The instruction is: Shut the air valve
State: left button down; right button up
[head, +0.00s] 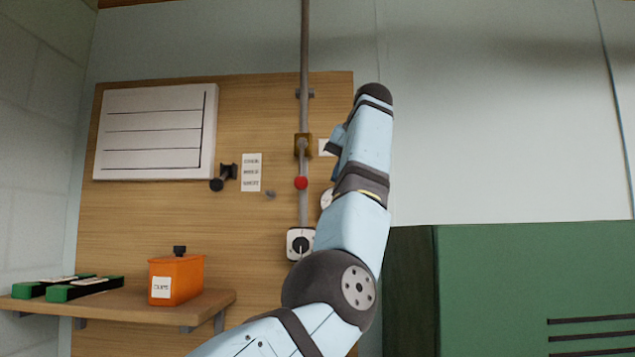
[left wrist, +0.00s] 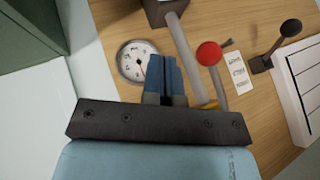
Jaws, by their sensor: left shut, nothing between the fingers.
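The air valve is a brass body (head: 303,146) on a vertical grey pipe on the wooden board. Its lever ends in a red knob (head: 301,183) just below the body and runs roughly in line with the pipe. In the left wrist view the red knob (left wrist: 209,54) is to the right of my fingers, apart from them. My left gripper (head: 337,138) is right of the valve, partly hidden by my own arm. Its blue fingers (left wrist: 165,68) are shut and empty. My right gripper is not in view.
A round gauge (left wrist: 137,62) sits beside my fingers. Below the valve is a white box with a black dial (head: 300,244). Left are a dark-knobbed bracket (head: 224,178), a white panel (head: 155,133) and a shelf with an orange box (head: 177,279). A green cabinet (head: 530,285) stands right.

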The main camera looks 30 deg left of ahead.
aim_at(302, 163)
pick_arm(q)
jog(key=a, duration=0.3)
jog(key=s+a+p, duration=0.1)
jog(key=a, duration=0.1)
jog(key=shift+f, duration=0.4)
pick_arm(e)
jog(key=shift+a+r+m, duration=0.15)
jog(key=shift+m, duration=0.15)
pick_arm(q)
jog(key=shift+w, duration=0.1)
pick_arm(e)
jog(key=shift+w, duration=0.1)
